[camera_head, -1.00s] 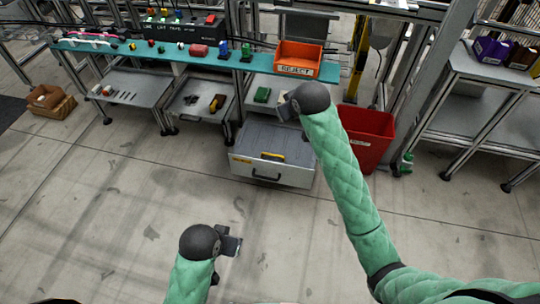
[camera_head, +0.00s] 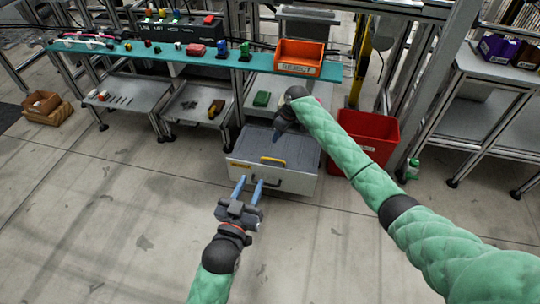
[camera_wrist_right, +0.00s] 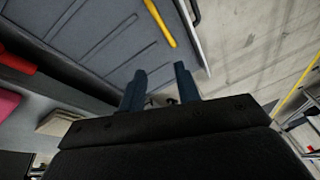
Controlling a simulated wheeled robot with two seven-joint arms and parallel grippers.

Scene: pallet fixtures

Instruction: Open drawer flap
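The grey drawer unit (camera_head: 236,168) stands low under the workbench. The front panel carries a dark pull handle. My left gripper (camera_head: 249,180) is open and empty, its two blue fingers pointing at the drawer front; contact with the dark handle cannot be told. My right gripper (camera_head: 277,136) is above the right part of the flap. The right wrist view shows its fingers (camera_wrist_right: 160,78) apart and empty, with the yellow handle (camera_wrist_right: 160,22) beyond them.
A red bin (camera_head: 382,137) stands right of the drawer unit. The teal workbench (camera_head: 165,51) runs above it, with an orange bin (camera_head: 299,57) near its right end. Grey shelves (camera_head: 196,104) stand to the left. The floor in front is clear.

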